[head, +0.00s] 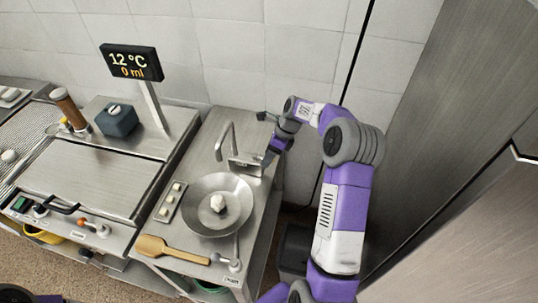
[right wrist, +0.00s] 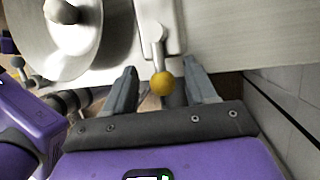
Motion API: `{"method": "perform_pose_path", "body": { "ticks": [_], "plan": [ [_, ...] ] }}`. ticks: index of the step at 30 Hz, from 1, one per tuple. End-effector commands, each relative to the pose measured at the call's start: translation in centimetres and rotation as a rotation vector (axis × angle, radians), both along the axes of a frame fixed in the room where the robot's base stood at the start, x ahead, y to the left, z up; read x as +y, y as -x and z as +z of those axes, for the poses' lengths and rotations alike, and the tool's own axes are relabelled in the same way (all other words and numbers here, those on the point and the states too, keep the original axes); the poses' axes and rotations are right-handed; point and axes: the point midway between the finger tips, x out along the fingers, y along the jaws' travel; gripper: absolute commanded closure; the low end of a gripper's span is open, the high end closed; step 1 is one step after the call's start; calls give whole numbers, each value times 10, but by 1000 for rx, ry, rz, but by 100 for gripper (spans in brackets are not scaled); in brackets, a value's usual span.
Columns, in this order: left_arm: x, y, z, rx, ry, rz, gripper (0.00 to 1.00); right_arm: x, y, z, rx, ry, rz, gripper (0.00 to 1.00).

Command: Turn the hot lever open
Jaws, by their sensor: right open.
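The lever in the right wrist view is a pale metal arm ending in a yellow ball (right wrist: 163,83). It stands on a light plate (right wrist: 160,22) beside the basin. My right gripper (right wrist: 160,72) is open, with one finger on each side of the ball; contact cannot be told. In the head view, my right gripper (head: 269,157) is at the right side of the faucet base and hides the lever there. The metal faucet (head: 226,138) rises behind a round metal basin (head: 203,222). A display (head: 132,62) reads 12 °C and 0 ml. My left gripper is out of view.
A whitish lump (head: 217,203) sits in the basin. A wooden spatula (head: 172,250) lies at the counter's front edge. A griddle station (head: 85,185) stands to the left. A tiled wall (head: 225,65) is close behind, and a tall metal cabinet (head: 440,110) stands at the right.

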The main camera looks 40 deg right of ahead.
Motion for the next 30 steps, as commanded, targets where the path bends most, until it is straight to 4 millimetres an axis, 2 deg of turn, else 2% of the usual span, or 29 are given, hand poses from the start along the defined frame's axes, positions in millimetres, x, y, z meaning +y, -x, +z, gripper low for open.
{"method": "perform_pose_path", "body": {
  "ticks": [5, 6, 15, 17, 30],
  "plan": [
    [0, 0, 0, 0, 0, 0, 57, 0, 0, 0, 0, 0, 0, 44],
    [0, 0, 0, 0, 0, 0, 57, 0, 0, 0, 0, 0, 0, 47],
    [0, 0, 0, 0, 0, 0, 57, 0, 0, 0, 0, 0, 0, 93],
    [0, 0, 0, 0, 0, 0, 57, 0, 0, 0, 0, 0, 0, 100],
    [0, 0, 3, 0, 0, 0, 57, 2, 1, 2, -1, 0, -39, 100]
  ]
}}
